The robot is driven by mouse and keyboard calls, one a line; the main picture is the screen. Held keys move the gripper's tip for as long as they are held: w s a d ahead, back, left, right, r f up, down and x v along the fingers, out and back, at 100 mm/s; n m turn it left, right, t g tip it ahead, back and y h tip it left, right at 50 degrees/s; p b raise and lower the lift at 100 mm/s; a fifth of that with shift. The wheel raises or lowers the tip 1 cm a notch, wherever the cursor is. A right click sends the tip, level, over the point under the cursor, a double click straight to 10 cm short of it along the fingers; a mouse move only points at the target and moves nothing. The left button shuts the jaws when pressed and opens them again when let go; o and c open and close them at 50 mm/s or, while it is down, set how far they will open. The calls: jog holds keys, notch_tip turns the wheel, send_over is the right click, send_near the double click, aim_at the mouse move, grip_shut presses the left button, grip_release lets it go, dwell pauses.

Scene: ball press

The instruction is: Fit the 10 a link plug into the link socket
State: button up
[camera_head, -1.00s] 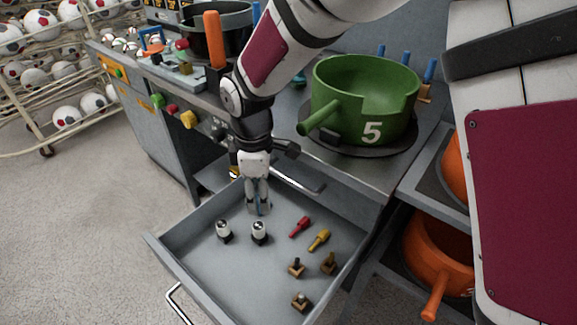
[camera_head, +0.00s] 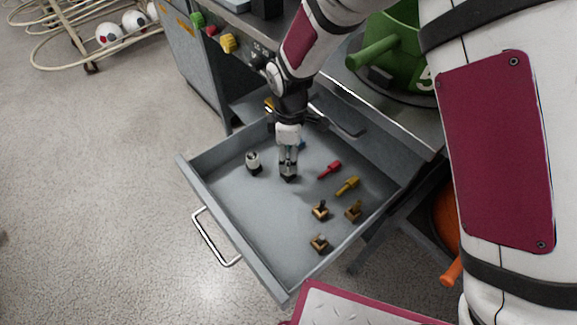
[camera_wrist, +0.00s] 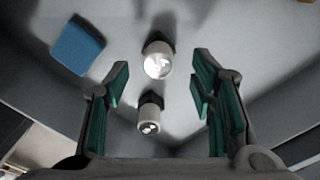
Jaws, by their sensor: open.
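Two small white-topped plugs with black bases stand in the open drawer. In the head view, the left plug (camera_head: 254,160) is clear of my gripper (camera_head: 289,163). The right plug (camera_head: 289,176) is directly under my fingers, partly covered by them. In the wrist view, my gripper (camera_wrist: 158,84) is open, with one white plug (camera_wrist: 157,62) just ahead of the fingertips and the other white plug (camera_wrist: 149,116) lower, between the fingers. I cannot make out the link socket.
The grey drawer (camera_head: 243,228) also holds red (camera_head: 330,169) and yellow (camera_head: 348,186) pieces and several brown-based switch-like parts (camera_head: 320,210). A blue block (camera_wrist: 78,45) lies near the plugs. The drawer's walls surround my gripper. A green pot (camera_head: 402,60) stands on the counter above.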

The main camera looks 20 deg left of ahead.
aim_at(288, 162)
jog(key=f, duration=0.2)
jog(key=f+b, duration=0.1)
jog(key=f, duration=0.2)
jog(key=shift+a, duration=0.2)
grip_shut()
jog(key=shift+r, duration=0.1)
